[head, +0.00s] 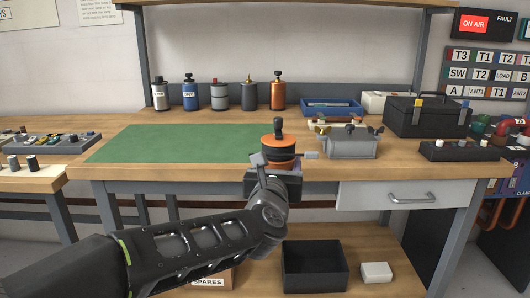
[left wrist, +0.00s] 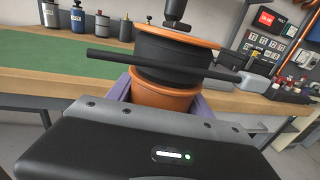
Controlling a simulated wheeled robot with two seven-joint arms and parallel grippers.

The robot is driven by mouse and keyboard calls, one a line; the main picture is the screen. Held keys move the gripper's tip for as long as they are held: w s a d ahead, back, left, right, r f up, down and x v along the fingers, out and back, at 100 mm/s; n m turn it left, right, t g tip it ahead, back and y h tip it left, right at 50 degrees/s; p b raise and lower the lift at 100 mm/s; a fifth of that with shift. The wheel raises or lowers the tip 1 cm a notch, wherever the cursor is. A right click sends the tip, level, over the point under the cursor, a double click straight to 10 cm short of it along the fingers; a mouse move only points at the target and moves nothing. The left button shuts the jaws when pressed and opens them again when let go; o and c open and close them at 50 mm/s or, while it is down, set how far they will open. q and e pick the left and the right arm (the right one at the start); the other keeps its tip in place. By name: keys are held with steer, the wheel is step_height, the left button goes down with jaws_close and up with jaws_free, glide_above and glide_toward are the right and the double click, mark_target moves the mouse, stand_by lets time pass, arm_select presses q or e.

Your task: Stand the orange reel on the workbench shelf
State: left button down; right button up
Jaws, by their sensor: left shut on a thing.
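The orange reel (head: 279,146) shows in the head view in front of the workbench's front edge, with a dark knob on top. In the left wrist view the reel (left wrist: 165,95) has an orange top flange, a black middle and an orange lower part, and looks roughly upright. My left gripper (head: 278,163) is shut on its lower part, with a finger on either side. A black bar crosses in front of the reel in the wrist view. A shelf board (head: 300,3) runs above the workbench (head: 140,174), and a lower shelf (head: 382,290) lies beneath it. My right gripper is not in view.
Several canisters (head: 220,96) stand in a row at the back of the bench. A green mat (head: 170,144) lies clear. A grey box (head: 348,146) stands right of the reel, near a black case (head: 428,118). A black bin (head: 314,270) stands on the lower shelf.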

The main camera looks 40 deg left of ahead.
arm_select(q)
steer(key=w+d+f+m+t+h, duration=0.1)
steer(key=d+f+h, duration=0.3)
steer(key=d+f, duration=0.5)
steer(key=w+d+f+m+t+h, duration=0.1)
steer(key=w+d+f+m+h, duration=0.2)
steer(key=d+f, duration=0.7)
step_height(320, 180, down, 4)
steer(key=shift+w+r+m+h, duration=0.15)
steer(key=shift+r+m+h, duration=0.05)
steer(key=shift+m+h, duration=0.45)
